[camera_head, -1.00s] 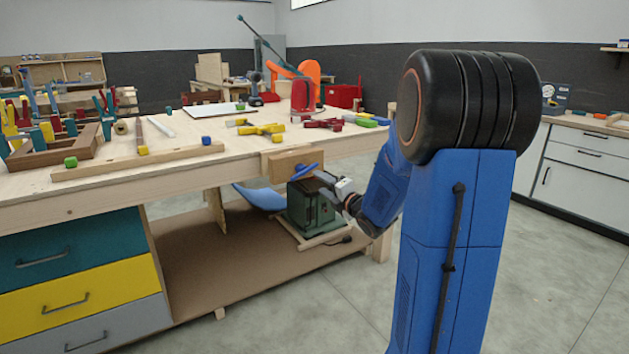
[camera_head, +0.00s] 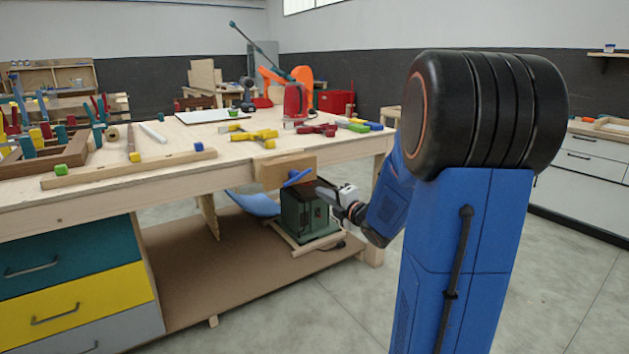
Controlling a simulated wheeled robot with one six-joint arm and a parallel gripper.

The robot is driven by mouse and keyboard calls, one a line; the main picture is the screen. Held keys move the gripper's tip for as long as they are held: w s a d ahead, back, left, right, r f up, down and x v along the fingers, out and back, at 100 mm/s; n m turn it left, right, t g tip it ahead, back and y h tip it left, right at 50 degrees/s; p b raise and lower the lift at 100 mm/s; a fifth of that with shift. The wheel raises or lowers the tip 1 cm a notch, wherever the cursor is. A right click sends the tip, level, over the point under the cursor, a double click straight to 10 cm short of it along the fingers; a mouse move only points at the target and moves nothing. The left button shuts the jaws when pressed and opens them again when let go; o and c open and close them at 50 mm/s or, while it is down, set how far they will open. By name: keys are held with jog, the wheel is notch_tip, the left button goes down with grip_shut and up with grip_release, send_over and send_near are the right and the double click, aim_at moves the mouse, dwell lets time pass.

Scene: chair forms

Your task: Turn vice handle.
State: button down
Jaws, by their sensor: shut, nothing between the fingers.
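The vice (camera_head: 272,174) has a wooden jaw on the front edge of the workbench. Its blue handle (camera_head: 297,177) sticks out from the jaw's front and lies tilted, its right end higher. My gripper (camera_head: 322,191) is just right of and slightly below the handle, its grey fingers pointing left towards it. The fingers look shut and empty. They are small in this view, and I cannot tell whether they touch the handle.
The workbench (camera_head: 110,190) holds clamps, a wooden strip and a red tool. A green machine (camera_head: 305,216) stands on the lower shelf (camera_head: 190,270) beneath my gripper. Drawers (camera_head: 75,260) fill the bench's left. Floor at right is open.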

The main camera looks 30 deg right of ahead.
notch_tip(320, 180, up, 3)
jog(key=w+m+g, duration=0.1)
jog(key=w+m, duration=0.1)
jog(key=m, duration=0.3)
notch_tip(320, 180, up, 4)
jog(key=m+g+h, duration=0.1)
jog(key=m+h, duration=0.1)
jog(key=m, duration=1)
send_over(308, 169)
jog(key=s+a, duration=0.3)
jog(key=s, duration=0.1)
jog(key=shift+w+d+f, duration=0.15)
jog(key=shift+f, duration=0.45)
jog(key=shift+w+d+f, duration=0.15)
jog(key=shift+d+f, duration=0.05)
jog(key=shift+f, duration=0.35)
jog(key=shift+w+d+f, duration=0.15)
jog(key=shift+f, duration=0.45)
jog(key=shift+m, duration=0.3)
